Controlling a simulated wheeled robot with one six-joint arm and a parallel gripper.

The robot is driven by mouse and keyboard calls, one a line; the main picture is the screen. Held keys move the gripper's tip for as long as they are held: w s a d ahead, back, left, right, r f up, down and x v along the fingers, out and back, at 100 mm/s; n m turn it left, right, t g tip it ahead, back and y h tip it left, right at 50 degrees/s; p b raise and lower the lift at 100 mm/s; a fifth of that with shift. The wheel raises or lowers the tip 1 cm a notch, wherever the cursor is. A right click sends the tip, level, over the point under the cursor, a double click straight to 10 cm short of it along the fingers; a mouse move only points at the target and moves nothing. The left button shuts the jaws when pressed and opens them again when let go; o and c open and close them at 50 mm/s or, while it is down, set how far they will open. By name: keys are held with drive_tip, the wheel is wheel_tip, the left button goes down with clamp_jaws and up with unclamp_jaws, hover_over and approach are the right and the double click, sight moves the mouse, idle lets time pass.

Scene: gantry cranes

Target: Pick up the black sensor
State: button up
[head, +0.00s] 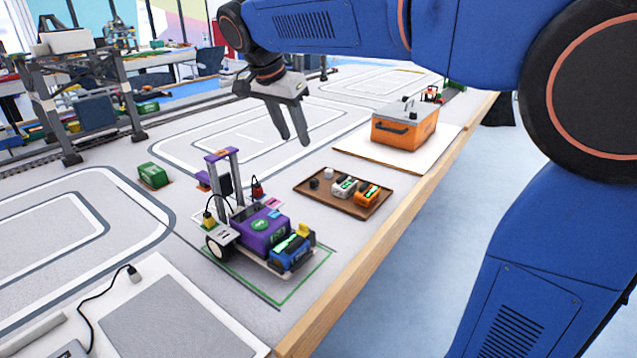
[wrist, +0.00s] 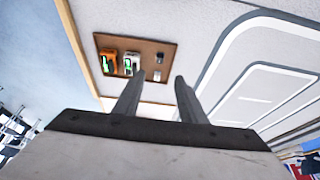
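The black sensor (head: 314,183) is a small dark piece at the left end of a brown tray (head: 300,187) on the table. It shows small in the wrist view (wrist: 160,58) at the right part of the tray, beside a small white piece (wrist: 157,75). A white-green block (head: 344,187) and an orange block (head: 367,194) share the tray. My gripper (head: 295,140) hangs above the table, up and left of the tray in the head view. Its two grey fingers (wrist: 159,77) are apart with nothing between them.
A purple wheeled vehicle (head: 262,232) with a mast stands left of the tray. An orange case (head: 405,131) sits on a white board behind it. A green block (head: 153,176) and a gantry crane (head: 50,100) are at left. The wooden table edge (head: 400,225) runs along the right.

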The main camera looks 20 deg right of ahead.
hover_over(313, 180)
drive_tip(key=s+a, duration=0.2)
wheel_tip(313, 180, down, 11)
drive_tip(key=shift+a+r, duration=0.1)
drive_tip(key=shift+a, duration=0.05)
drive_tip(key=shift+x, duration=2.75)
drive_tip(key=shift+w+r, duration=0.15)
clamp_jaws()
